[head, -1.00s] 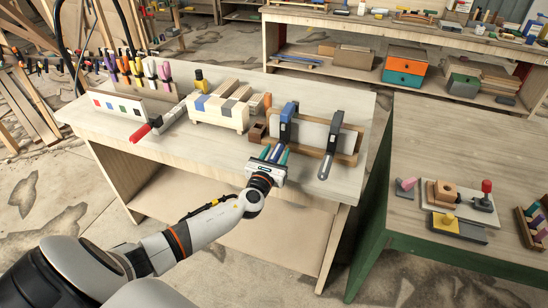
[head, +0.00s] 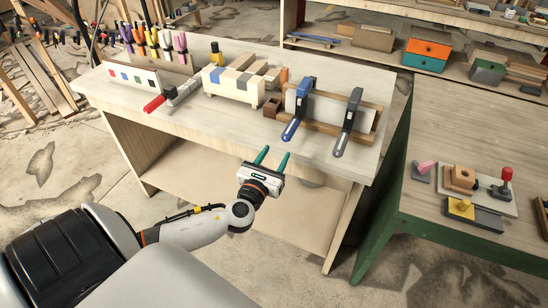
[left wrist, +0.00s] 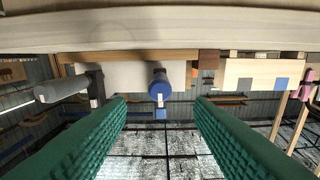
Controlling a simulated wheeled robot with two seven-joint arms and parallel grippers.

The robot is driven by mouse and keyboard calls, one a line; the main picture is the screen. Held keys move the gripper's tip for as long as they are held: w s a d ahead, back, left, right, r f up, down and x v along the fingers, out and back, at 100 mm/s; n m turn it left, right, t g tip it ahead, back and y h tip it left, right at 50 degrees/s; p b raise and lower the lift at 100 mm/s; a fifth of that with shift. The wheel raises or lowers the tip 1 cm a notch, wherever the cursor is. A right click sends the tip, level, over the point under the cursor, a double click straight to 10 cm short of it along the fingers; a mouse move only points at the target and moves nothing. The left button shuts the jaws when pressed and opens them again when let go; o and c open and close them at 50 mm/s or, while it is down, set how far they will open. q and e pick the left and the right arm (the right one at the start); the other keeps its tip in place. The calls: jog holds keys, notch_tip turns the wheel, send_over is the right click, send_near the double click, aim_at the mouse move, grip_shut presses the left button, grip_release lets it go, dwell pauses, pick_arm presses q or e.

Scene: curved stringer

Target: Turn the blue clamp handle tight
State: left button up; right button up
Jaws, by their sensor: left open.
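The blue clamp (head: 302,100) stands at the front of a wooden frame with a pale panel on the workbench. Its blue handle (head: 291,129) slants down toward the bench's front edge. My left gripper (head: 273,158) is open and empty, in front of the handle and apart from it. In the left wrist view the blue handle (left wrist: 158,86) shows end-on, beyond the gap between the green fingers (left wrist: 161,101). A second clamp with a grey handle (head: 343,143) stands to the right; that handle also shows in the left wrist view (left wrist: 62,88). My right gripper is not in view.
A small brown box (head: 272,106) sits beside the blue clamp. The workbench's front edge (head: 230,130) is close to my gripper. A green-sided table (head: 440,222) stands to the right.

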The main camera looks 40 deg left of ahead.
pick_arm(q)
jog(key=v, duration=0.3)
jog(key=shift+s, duration=0.15)
dwell(0.3)
dwell(0.3)
jog(key=s+a+f+n+g, duration=0.1)
jog(key=s+f+n+g, duration=0.25)
jog(key=f, duration=0.65)
jog(key=s+a+f+n+g, duration=0.1)
jog(key=s+f+n+g, duration=0.3)
jog(key=f, duration=0.6)
jog(key=s+a+f+n+g, duration=0.15)
jog(key=f+n, duration=0.35)
jog(key=f, duration=0.5)
jog(key=s+d+f+n+g+h, duration=0.1)
jog(key=s+d+f+n, duration=0.3)
jog(key=s, duration=0.6)
jog(key=s+d+f+n+g+h, duration=0.1)
jog(key=s+d+f+n+g, duration=0.3)
jog(key=s+f+n, duration=0.4)
jog(key=s+d+f+n+g+h, duration=0.2)
jog(key=s+d+f+n, duration=0.4)
jog(key=s, duration=0.5)
jog(key=shift+s+f+g, duration=0.35)
jog(key=shift+f+g, duration=0.15)
jog(key=shift+f, duration=0.5)
